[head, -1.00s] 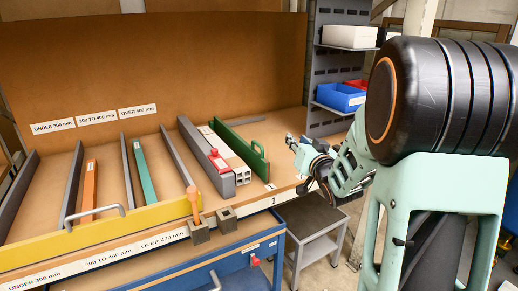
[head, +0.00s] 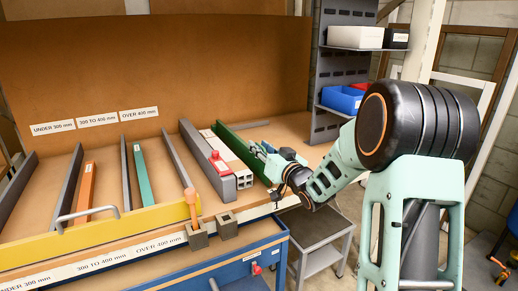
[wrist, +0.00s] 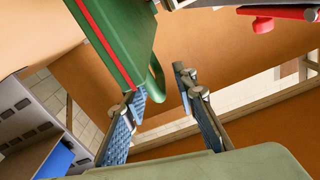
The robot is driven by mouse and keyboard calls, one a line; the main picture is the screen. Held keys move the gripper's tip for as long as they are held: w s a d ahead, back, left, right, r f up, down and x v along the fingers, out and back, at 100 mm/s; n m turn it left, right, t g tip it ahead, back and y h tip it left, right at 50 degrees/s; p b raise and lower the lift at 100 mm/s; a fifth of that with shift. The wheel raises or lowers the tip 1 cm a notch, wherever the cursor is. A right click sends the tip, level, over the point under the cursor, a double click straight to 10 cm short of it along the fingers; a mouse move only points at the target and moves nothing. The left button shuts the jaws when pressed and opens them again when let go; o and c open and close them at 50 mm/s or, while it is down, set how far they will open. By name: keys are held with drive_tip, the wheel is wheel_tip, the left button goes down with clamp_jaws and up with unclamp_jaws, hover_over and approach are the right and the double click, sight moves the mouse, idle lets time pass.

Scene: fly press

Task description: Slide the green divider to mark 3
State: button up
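The green divider (head: 228,138) stands on the bench to the right of the white box-section bars, running front to back. In the wrist view the green divider (wrist: 118,32) shows a red stripe and a green loop handle (wrist: 156,82). My gripper (head: 259,151) is at the divider's right side near its front end and hides its handle in the head view. In the wrist view my gripper (wrist: 160,88) is open, with the handle showing between the fingertips; contact cannot be told.
A grey bar with a red knob (head: 216,162) and white bars (head: 235,160) lie left of the divider. Orange (head: 86,190) and teal (head: 143,178) pieces lie further left. A blue bin (head: 342,99) sits on the rack. Bench right of the divider is clear.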

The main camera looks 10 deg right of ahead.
drive_tip(key=shift+w+a, duration=0.15)
drive_tip(key=shift+w, duration=0.35)
clamp_jaws()
